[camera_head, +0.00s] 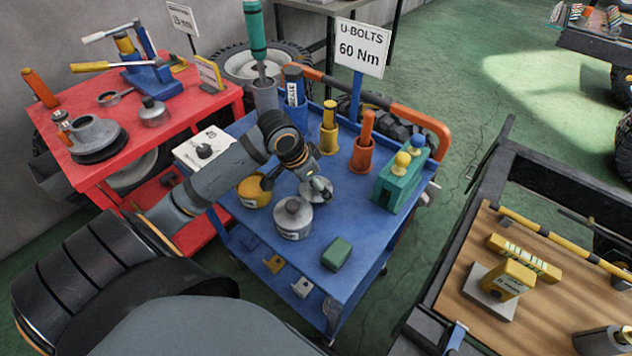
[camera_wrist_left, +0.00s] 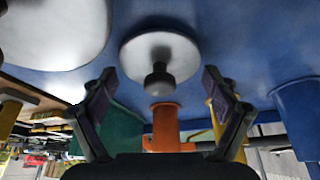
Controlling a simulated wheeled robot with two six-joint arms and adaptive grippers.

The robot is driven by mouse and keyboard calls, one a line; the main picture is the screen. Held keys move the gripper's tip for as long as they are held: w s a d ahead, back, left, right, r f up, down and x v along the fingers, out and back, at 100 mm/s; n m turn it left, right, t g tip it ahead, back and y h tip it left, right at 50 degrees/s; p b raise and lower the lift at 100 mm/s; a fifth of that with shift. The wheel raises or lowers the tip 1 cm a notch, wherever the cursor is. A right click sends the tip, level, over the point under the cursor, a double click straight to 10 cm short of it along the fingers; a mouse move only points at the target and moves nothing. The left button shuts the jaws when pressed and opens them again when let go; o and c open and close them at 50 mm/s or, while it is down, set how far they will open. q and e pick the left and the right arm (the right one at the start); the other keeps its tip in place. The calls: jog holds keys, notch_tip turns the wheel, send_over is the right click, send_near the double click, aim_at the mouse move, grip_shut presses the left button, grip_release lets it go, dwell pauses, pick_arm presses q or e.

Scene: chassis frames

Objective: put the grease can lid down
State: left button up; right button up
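The grease can lid (camera_head: 317,189) is a grey disc with a dark knob, on the blue cart (camera_head: 345,230) beside the grey can (camera_head: 292,222). A dark round spot shows on top of the can; I cannot tell whether it is a knob. In the left wrist view the lid (camera_wrist_left: 150,48) appears flat against the blue top, knob towards me. My left gripper (camera_wrist_left: 158,78) is open, its two fingers apart on either side of the knob, not touching it. In the head view the left gripper (camera_head: 311,178) is just above the lid, its fingers partly hidden. My right gripper is not in view.
Close by stand a yellow round pot (camera_head: 254,192), a green block (camera_head: 337,254), an orange cup (camera_head: 361,158), a yellow holder (camera_head: 329,140) and a teal box (camera_head: 394,190). A red cart (camera_head: 188,120) stands at left.

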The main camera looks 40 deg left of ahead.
aim_at(308, 191)
pick_arm(q)
jog(key=shift+o, duration=0.4)
jog(key=shift+r, duration=0.1)
jog(key=shift+r, duration=0.35)
jog(key=p+v, duration=0.3)
jog(key=v, duration=0.2)
jog(key=shift+s+a+r, duration=0.1)
jog(key=shift+s, duration=0.05)
jog(key=d+p+v, duration=0.1)
jog(key=p+v, duration=0.5)
jog(key=p, duration=0.5)
jog(key=shift+a+p, duration=0.3)
jog(key=shift+a, duration=0.15)
jog(key=shift+s, duration=0.1)
